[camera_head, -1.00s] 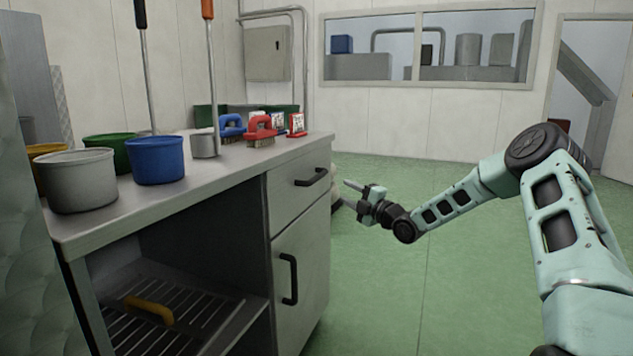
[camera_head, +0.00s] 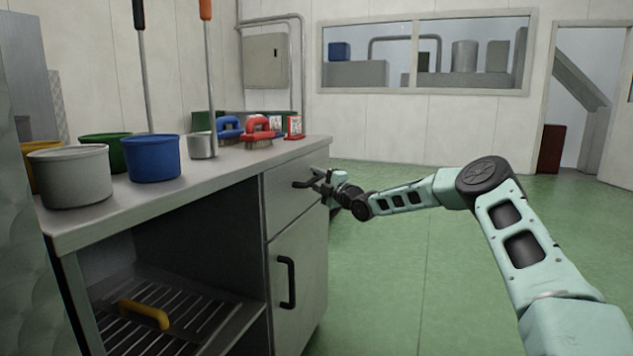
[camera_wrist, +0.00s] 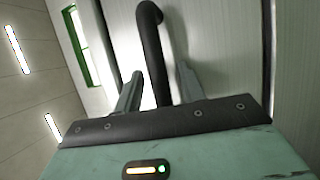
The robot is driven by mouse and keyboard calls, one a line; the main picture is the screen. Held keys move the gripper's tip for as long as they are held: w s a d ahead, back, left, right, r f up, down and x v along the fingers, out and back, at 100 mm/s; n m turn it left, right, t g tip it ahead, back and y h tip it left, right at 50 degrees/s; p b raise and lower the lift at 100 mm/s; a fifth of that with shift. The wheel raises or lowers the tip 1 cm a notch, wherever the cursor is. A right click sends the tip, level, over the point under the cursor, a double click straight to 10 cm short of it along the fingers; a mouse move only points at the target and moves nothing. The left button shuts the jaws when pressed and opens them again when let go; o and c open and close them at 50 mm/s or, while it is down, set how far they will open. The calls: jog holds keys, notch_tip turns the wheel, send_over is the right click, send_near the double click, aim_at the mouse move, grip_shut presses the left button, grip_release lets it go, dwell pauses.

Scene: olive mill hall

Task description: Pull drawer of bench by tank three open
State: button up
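The steel bench (camera_head: 190,204) stands at left, with a grey drawer (camera_head: 285,207) at its upper right. The drawer front looks flush with the bench, so the drawer is closed. Its black bar handle (camera_head: 302,184) sticks out at the front. My gripper (camera_head: 321,181) is at the handle's right end. In the wrist view the handle (camera_wrist: 153,50) runs between the two fingers of my gripper (camera_wrist: 159,75). The fingers are apart, with a visible gap on each side of the bar. In the head view the gripper covers part of the handle.
Below the drawer is a cupboard door with a black handle (camera_head: 287,282). Pots, including a blue one (camera_head: 153,159), and brushes (camera_head: 259,132) stand on the bench top. The green floor (camera_head: 420,270) right of the bench is clear.

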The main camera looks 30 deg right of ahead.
grip_shut()
jog(key=shift+s+d, duration=0.1)
jog(key=s+d+b, duration=0.2)
jog(key=s+d, duration=0.8)
jog(key=s, duration=0.3)
jog(key=s+d+b, duration=0.2)
jog(key=s+d, duration=0.9)
jog(key=s, duration=0.3)
jog(key=shift+s, duration=0.1)
grip_release()
jog(key=shift+d, duration=0.1)
jog(key=p+v, duration=0.2)
jog(key=v, duration=1.5)
jog(key=shift+s+p, duration=0.25)
jog(key=shift+p, duration=0.05)
